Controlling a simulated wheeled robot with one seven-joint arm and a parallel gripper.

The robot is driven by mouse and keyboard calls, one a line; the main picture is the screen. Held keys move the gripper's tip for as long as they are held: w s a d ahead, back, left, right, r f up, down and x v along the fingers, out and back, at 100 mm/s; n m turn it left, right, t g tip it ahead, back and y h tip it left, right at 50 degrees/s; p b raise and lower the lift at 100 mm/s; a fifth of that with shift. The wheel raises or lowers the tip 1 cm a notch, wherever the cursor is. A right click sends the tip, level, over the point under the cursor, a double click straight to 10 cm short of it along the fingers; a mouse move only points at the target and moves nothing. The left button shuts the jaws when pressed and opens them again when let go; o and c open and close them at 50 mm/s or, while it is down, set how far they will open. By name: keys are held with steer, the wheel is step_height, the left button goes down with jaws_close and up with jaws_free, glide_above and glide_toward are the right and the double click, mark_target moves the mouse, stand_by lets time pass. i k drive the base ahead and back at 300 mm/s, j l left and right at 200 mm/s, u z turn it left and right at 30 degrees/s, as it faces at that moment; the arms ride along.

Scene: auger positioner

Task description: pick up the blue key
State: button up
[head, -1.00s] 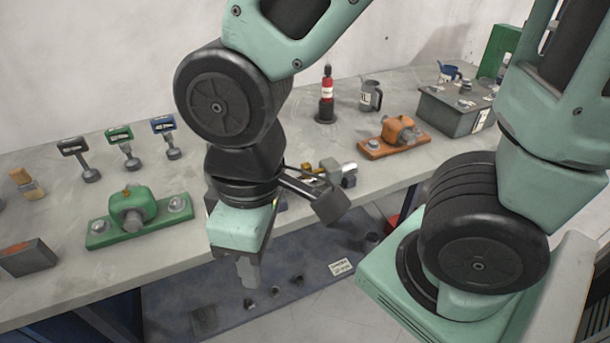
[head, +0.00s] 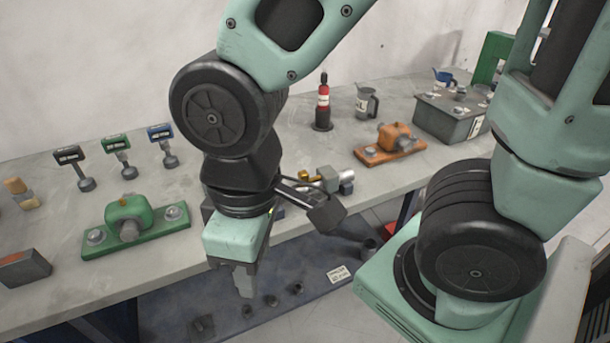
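The blue key (head: 160,133) stands upright on the workbench at the back left, with a blue-topped handle, a thin stem and a grey round foot. It is the rightmost of three similar keys. My gripper (head: 244,282) points down in front of the bench's front edge, to the right of and nearer than the blue key, well apart from it. One grey finger shows side-on; the other is hidden, so its opening cannot be judged. I see nothing held in it.
A green key (head: 117,143) and a black key (head: 70,156) stand left of the blue one. A green clamp-like unit (head: 128,217) sits in front of them. An orange unit (head: 392,142), a red bottle (head: 323,95) and a grey box (head: 450,118) are to the right.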

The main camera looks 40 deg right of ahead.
mark_target(161, 135)
steer(key=z, duration=1.5)
steer(key=u, duration=1.5)
steer(key=i+u, duration=0.15)
steer(key=i, duration=0.65)
